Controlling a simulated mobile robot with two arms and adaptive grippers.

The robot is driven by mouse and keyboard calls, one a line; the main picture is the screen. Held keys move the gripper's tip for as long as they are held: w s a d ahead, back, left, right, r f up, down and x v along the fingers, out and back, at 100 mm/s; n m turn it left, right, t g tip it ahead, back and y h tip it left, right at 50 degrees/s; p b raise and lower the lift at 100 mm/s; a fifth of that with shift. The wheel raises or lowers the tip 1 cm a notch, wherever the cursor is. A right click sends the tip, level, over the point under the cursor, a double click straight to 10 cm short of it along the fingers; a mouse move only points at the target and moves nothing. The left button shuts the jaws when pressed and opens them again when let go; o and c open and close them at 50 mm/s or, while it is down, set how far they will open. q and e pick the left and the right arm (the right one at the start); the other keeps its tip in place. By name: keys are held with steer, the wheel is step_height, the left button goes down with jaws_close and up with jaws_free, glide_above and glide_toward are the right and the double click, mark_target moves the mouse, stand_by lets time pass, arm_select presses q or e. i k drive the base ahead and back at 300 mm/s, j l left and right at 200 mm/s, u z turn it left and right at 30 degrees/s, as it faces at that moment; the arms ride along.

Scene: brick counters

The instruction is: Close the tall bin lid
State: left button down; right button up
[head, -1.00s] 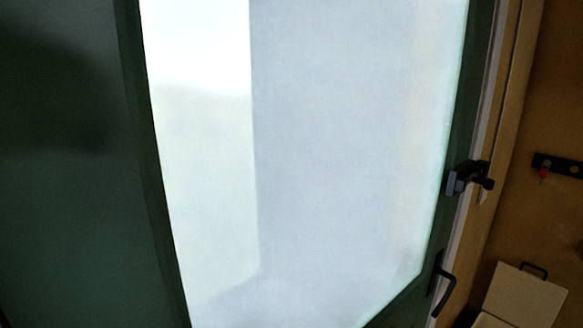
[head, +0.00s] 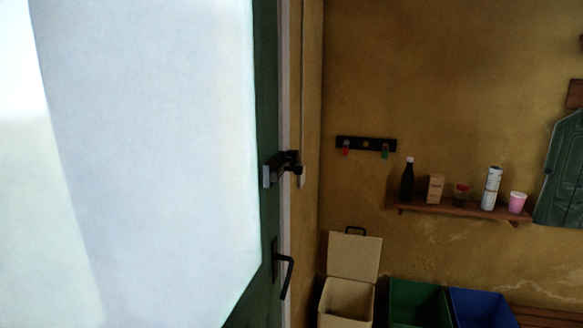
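The tall bin (head: 346,302) is cream-coloured and stands at the bottom of the head view, against the wall just right of the door frame. Its lid (head: 353,256) is open and stands upright at the back, with a black handle on its top edge. The bin's lower part is cut off by the picture's bottom edge. Neither of my grippers is in view.
A green door with a bright glass pane (head: 150,150) fills the left, with a black handle (head: 285,275). A green bin (head: 418,302) and a blue bin (head: 482,308) stand right of the tall bin. A wall shelf (head: 460,209) holds several small items.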

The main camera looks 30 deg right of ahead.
mark_target(356, 257)
steer(key=k+j+z, duration=0.1)
steer(key=z, duration=0.3)
steer(key=k+j+z, duration=0.1)
steer(key=z, duration=1)
steer(key=i, duration=0.25)
steer(key=k+l, duration=0.1)
